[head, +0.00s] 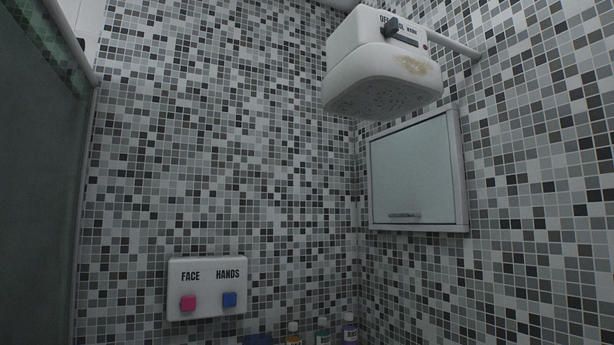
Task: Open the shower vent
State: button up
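A square grey-framed panel (412,172) with a pale, flat face is set on the right tiled wall near the corner. It looks shut, and a small horizontal handle (404,215) runs along its lower edge. This panel may be the shower vent; no label on it shows. A white shower unit (383,75) juts out above it, with a dark lever (392,28) beside lettering that I can only partly read and small holes underneath. My gripper is not in view.
A white box (207,288) on the back wall reads FACE and HANDS, with a pink button (188,302) and a blue button (229,299). Several bottles (322,335) stand at the bottom edge. A dark greenish panel (38,190) fills the left side.

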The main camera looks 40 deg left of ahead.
aim_at(412, 175)
jog(key=l+u, duration=0.15)
jog(key=u, duration=1)
